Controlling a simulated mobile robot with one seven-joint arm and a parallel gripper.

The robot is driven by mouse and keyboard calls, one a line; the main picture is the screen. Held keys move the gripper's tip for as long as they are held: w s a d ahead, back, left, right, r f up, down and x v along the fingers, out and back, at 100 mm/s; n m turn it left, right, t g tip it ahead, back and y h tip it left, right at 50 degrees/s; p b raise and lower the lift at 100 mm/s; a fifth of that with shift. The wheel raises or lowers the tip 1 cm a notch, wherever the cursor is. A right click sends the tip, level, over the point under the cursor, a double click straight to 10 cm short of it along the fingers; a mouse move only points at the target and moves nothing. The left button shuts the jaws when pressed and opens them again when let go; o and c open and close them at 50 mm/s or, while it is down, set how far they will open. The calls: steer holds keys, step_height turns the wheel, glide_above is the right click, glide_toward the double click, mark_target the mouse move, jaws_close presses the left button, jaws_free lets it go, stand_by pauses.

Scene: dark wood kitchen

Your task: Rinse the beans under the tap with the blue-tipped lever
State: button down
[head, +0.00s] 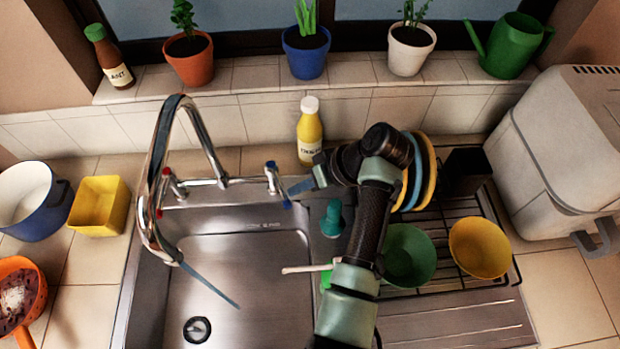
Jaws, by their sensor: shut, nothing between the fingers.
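The beans (16,301) are dark red with a whitish patch on top. They sit in an orange pan or strainer (36,310) at the lower left, cut off by the picture edge. The chrome tap (155,165) arches over the sink. Its blue-tipped lever (272,177) is on the right and a red-tipped lever (171,183) on the left. A thin blue-grey streak (210,286), apparently water, runs from the spout into the sink. My gripper (299,187) is shut and empty, just right of the blue-tipped lever; I cannot tell whether they touch.
The steel sink (250,270) has bare space around its drain (197,330). A blue pot (45,215) and yellow container (100,205) stand left. A yellow bottle (309,135) stands behind my gripper. Bowls (480,247) and plates crowd the rack at right.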

steer(key=shift+f, duration=0.15)
steer(key=shift+a, duration=0.1)
steer(key=shift+s+a+m+t+p, duration=0.3)
steer(key=shift+a+m+p, duration=0.2)
steer(key=shift+a+p, duration=0.35)
steer(key=shift+d, duration=0.2)
